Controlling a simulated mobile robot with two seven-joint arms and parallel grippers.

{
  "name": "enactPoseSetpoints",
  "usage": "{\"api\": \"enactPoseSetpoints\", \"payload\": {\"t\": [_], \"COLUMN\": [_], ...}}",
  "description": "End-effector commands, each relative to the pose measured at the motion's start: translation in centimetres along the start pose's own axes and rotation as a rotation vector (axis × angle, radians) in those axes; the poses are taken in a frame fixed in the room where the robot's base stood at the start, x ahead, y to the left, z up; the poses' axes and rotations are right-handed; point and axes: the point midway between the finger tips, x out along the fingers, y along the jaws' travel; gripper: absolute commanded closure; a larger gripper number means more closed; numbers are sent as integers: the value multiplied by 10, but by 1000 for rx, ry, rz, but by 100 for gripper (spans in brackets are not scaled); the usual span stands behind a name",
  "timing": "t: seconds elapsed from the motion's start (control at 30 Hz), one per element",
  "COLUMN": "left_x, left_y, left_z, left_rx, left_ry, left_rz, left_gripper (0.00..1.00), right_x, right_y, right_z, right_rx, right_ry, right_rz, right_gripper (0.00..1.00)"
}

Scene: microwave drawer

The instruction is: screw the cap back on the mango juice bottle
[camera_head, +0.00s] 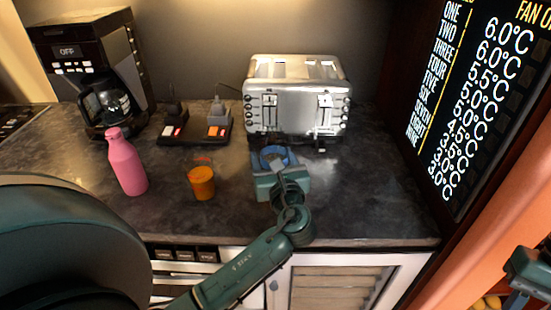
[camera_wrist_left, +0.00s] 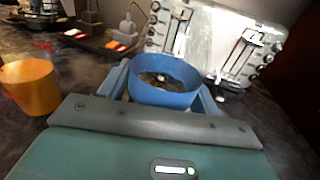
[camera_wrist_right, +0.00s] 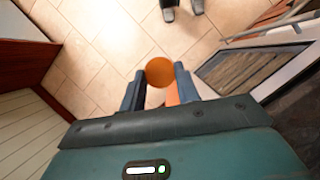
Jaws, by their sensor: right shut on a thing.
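A pink bottle (camera_head: 126,163) stands upright on the counter at the left; I cannot tell whether it is the mango juice bottle. My left gripper (camera_head: 274,160) is low over the counter in front of the toaster. Its fingers are apart, one on each side of a blue round cup or bowl (camera_wrist_left: 165,82); I cannot tell whether they touch it. My right gripper (camera_wrist_right: 158,90) is away from the counter, above the tiled floor. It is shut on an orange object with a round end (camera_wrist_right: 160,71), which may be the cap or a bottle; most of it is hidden.
An orange cup-like container (camera_head: 201,183) stands between the pink bottle and my left gripper. A silver toaster (camera_head: 295,98), a coffee maker (camera_head: 92,75) and a dark switch block (camera_head: 195,128) stand at the back. A dark panel with a temperature list (camera_head: 480,90) borders the right.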

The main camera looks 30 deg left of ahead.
Motion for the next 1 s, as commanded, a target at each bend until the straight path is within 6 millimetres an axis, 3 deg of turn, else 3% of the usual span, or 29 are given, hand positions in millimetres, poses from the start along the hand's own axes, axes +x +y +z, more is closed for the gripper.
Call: {"api": "enactPoseSetpoints", "payload": {"t": [0.43,0.47,0.5,0.77,1.0], "left_x": [0,0,0,0,-1], "left_y": [0,0,0,0,0], "left_z": [0,0,0,0,0], "left_rx": [0,0,0,0,0], "left_ry": [0,0,0,0,0], "left_rz": [0,0,0,0,0], "left_gripper": [74,47,43,22,22], "right_x": [0,0,0,0,0], "right_y": [0,0,0,0,0], "right_z": [0,0,0,0,0], "right_rx": [0,0,0,0,0], "right_ry": [0,0,0,0,0], "right_rz": [0,0,0,0,0], "right_gripper": [81,81,81,81,81]}}
